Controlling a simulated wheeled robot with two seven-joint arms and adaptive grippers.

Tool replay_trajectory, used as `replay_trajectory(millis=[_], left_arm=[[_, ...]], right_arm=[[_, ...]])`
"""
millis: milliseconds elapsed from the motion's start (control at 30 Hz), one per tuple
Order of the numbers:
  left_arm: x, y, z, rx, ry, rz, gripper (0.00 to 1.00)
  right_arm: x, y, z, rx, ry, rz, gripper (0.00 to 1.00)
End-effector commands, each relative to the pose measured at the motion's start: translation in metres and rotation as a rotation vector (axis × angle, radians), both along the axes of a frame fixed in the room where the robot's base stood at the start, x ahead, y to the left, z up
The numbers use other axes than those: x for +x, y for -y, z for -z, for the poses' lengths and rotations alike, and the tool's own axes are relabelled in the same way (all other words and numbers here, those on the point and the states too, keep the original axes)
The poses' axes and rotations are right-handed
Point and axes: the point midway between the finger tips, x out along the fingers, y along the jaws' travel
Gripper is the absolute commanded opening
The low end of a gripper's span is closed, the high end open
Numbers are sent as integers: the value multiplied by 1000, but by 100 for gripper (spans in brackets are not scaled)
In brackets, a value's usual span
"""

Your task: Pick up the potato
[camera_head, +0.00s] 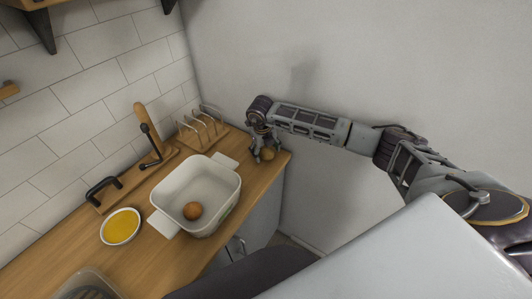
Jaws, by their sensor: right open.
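A small brown rounded thing, which looks like the potato (267,154), lies on the wooden counter near its far right corner. My right gripper (262,149) points down over it, with its fingers open and close around or beside it; I cannot tell if they touch it. The fingers partly hide it. Another round brown thing (193,211), perhaps an egg or an onion, lies inside the white dish (168,196). My left gripper is not in view.
A bowl of yellow contents (121,227) stands left of the dish. A wire rack (202,129) and a wooden board with a dark handle (148,150) stand along the tiled wall. A clear container (88,282) is at the bottom left. The counter (172,262) ends at the right near the grey wall.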

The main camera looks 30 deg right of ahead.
Motion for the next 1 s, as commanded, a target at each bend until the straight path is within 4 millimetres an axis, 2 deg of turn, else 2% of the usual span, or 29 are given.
replay_trajectory(millis=[333,700,1000], left_arm=[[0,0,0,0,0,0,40],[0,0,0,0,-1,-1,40],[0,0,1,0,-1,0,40]], right_arm=[[0,0,0,0,0,0,72],[0,0,0,0,0,0,24],[0,0,-2,1,1,0,23]])
